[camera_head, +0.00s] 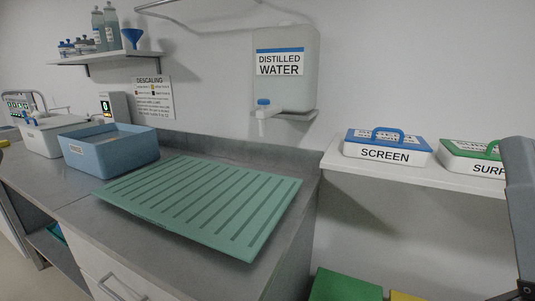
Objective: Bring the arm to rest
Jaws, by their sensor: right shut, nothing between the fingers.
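My right arm and gripper (521,286) show only in part at the lower right edge, in front of the right shelf. The gripper is shut with nothing held; its fingertips are hard to make out. It is apart from the worktop. My left gripper is not in view.
A shelf (400,178) holds a blue-lidded SCREEN box (386,155) and a green-lidded box (475,165) near my right arm. A ribbed green mat (205,205) and a blue basin (85,155) sit on the grey worktop. A distilled water tank (285,85) hangs on the wall.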

